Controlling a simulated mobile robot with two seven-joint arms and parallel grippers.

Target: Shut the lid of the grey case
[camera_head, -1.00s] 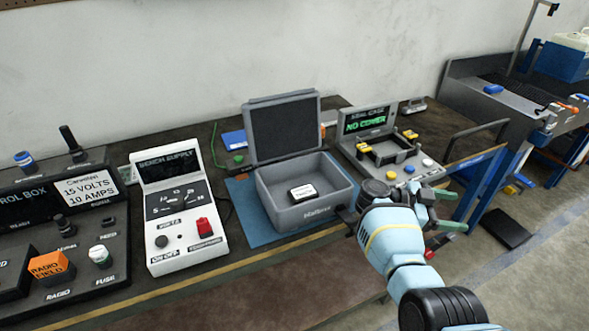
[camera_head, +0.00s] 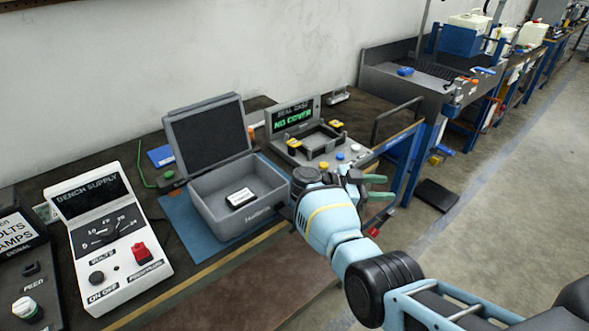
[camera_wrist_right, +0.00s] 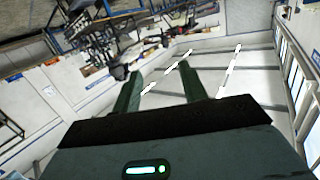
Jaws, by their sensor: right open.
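The grey case (camera_head: 226,216) stands on a blue mat on the workbench, in the middle of the head view. Its lid (camera_head: 208,134) is open and stands upright at the back, leaning slightly backward. A small white-labelled box (camera_head: 240,198) lies inside on the case floor. My right gripper (camera_head: 378,187) is just right of the case, beyond the bench's front edge, with its green fingers pointing right, away from the case. The fingers (camera_wrist_right: 160,92) are apart and empty in the right wrist view. My left gripper is not in view.
The seal case unit (camera_head: 310,140), its screen reading "NO COVER", stands right of the case. The white bench supply (camera_head: 112,240) stands to the left. A metal-sided bench (camera_head: 420,80) is at the back right. Floor space is free at the right.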

